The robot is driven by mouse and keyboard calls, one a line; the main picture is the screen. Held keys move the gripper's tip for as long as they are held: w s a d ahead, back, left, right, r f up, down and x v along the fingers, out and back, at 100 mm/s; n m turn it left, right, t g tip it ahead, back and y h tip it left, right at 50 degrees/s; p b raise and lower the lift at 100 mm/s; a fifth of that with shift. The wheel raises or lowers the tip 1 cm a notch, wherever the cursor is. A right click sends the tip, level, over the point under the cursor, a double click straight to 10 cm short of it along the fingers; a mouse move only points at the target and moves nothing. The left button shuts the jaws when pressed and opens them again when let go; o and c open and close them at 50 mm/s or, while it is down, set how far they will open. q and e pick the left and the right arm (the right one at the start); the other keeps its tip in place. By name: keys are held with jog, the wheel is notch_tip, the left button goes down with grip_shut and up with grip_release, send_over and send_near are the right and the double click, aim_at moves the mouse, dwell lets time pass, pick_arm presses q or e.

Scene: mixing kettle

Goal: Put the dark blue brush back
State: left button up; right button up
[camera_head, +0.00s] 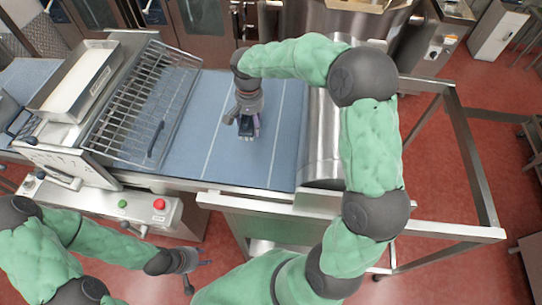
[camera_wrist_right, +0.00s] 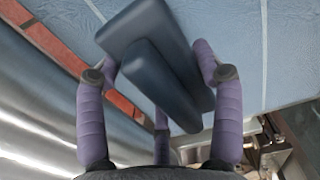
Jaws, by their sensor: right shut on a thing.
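The dark blue brush (camera_wrist_right: 168,72) is between the purple fingers of my right gripper (camera_wrist_right: 158,80) in the right wrist view, slanting across them. In the head view the right gripper (camera_head: 243,124) points down over the blue belt, with a small dark part of the brush (camera_head: 246,131) showing at its fingertips. The rest of the brush is hidden by the gripper there. Whether the brush touches the belt cannot be told. My left gripper (camera_head: 195,270) is low at the left, empty, with its fingers apart, away from the brush.
A metal wire rack (camera_head: 145,100) lies on the left of the blue belt (camera_head: 215,165), with a thin dark object (camera_head: 155,139) at its side. A pale tray (camera_head: 80,75) is farther left. Steel rails (camera_head: 465,160) border the right.

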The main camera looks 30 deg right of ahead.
jog(key=s+a+r+b, duration=0.1)
jog(key=s+a+b, duration=0.1)
jog(key=s, duration=0.9)
jog(key=s+a+r+b, duration=0.1)
jog(key=s+r, duration=0.1)
jog(key=s, duration=0.9)
send_over(281, 162)
jog(key=s, duration=0.1)
jog(key=shift+m, duration=0.3)
jog(key=f, duration=0.9)
jog(key=shift+a+f+p, duration=0.1)
jog(key=shift+a+p, duration=0.2)
jog(key=shift+p, duration=0.1)
jog(key=shift+w+d+f, duration=0.3)
jog(key=shift+f, duration=0.25)
notch_tip(281, 162, down, 3)
jog(key=shift+w+f+p, duration=0.1)
jog(key=shift+w+p, duration=0.05)
jog(key=shift+p, duration=0.15)
